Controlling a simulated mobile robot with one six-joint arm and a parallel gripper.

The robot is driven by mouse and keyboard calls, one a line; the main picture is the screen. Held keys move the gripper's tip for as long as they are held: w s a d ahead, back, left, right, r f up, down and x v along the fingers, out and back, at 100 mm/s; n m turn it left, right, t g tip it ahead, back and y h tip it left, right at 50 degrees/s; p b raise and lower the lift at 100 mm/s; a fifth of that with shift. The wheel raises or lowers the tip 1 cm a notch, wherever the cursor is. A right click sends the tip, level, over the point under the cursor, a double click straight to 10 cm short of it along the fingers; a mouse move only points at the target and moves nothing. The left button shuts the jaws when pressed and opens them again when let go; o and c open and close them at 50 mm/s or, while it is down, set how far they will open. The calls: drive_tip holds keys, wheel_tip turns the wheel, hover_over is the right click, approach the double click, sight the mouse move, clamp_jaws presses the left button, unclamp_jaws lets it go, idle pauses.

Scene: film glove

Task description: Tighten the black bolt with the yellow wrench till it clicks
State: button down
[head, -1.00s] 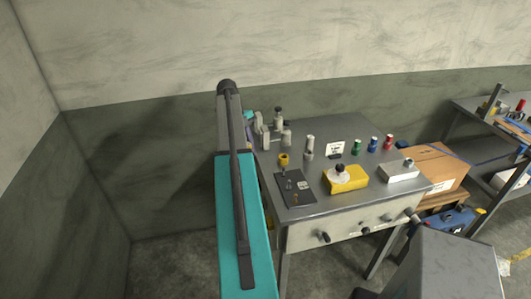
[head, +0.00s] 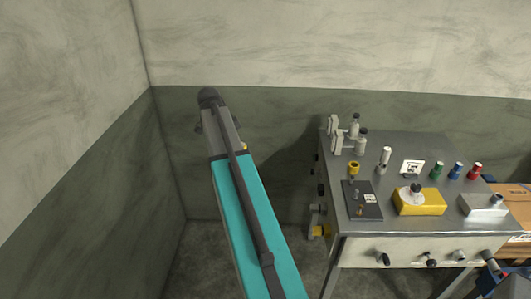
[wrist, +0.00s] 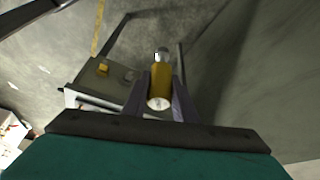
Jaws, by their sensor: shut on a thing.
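In the wrist view my gripper (wrist: 161,98) is shut on a yellow cylindrical thing with a grey top and a pale round end, likely the handle of the yellow wrench (wrist: 162,82). In the head view my own arm hides most of the gripper; a small yellow bit (head: 245,148) shows behind it. Dark bolt-like fittings sit on the workbench's pale front face, including a black one (head: 383,259) at its left. More dark fittings (head: 321,190) sit on its left side. I cannot tell which is the black bolt. The held thing appears clear of the bench.
The grey workbench (head: 400,146) stands at right. On its top are a yellow block (head: 418,203), a black plate (head: 362,201), a grey block (head: 484,206) and several coloured cylinders. A yellow fitting (head: 321,231) sticks out at its left side. Walls meet in a corner at left.

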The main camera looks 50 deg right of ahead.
drive_tip(key=w+a+n+t+y+b, duration=0.1)
drive_tip(key=w+a+n+t+b, duration=0.1)
drive_tip(key=a+n, duration=0.6)
drive_tip(key=w+a+n+t+y+b, duration=0.1)
drive_tip(key=w+a+n, duration=0.4)
drive_tip(key=a, duration=1.4)
drive_tip(key=w+a+r+n+t+y+b, duration=0.1)
drive_tip(key=w+a+n+t+y+b, duration=0.1)
drive_tip(key=a+n, duration=0.9)
drive_tip(key=w+a+t+b, duration=0.1)
drive_tip(key=a, duration=0.2)
drive_tip(key=shift+w+t, duration=0.3)
drive_tip(key=shift+t, duration=0.1)
